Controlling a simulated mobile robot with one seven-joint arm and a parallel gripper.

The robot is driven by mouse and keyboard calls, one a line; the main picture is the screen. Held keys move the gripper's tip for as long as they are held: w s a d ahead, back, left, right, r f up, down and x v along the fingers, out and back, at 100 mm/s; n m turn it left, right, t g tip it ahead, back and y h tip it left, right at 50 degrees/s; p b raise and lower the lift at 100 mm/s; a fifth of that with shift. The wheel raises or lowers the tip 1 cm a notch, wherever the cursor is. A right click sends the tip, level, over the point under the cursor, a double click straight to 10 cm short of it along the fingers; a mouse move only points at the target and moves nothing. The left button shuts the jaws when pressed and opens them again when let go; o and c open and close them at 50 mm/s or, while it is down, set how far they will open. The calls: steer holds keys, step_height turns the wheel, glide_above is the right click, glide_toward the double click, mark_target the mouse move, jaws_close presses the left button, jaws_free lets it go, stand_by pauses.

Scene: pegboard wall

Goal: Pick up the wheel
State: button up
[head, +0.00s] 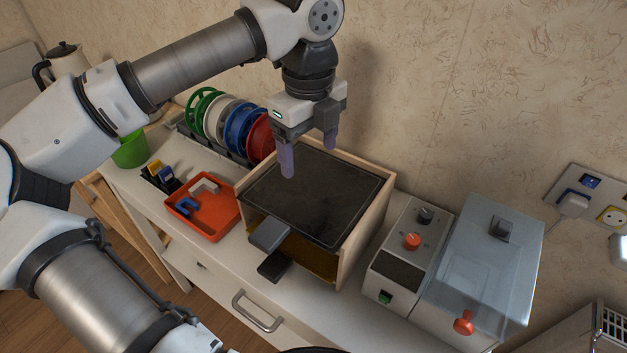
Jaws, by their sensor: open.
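Several spoked, wheel-like discs stand upright in a dark rack (217,143) at the back left of the counter: a green one (194,106), a white one (213,117), a blue one (239,126) and a red one (259,138). Which of them is the task's wheel I cannot tell. My gripper (310,160) points down, open and empty, to the right of the red disc. It is above the dark top of an open-fronted wooden box, apart from the discs.
The wooden box (364,229) has a dark panel on top and handles in front. An orange tray (215,224) with small parts and a green cup (130,151) are at left. A control box (405,253) and a clear-lidded machine (484,262) stand right. The patterned wall is close behind.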

mark_target(313, 181)
steer(key=shift+d+f+p, duration=0.15)
steer(key=shift+f+p, duration=0.25)
steer(key=shift+f, duration=1.15)
steer(key=shift+d+f+p, duration=0.15)
steer(key=shift+f+p, duration=0.2)
steer(key=shift+f, duration=1.15)
steer(key=c, duration=1)
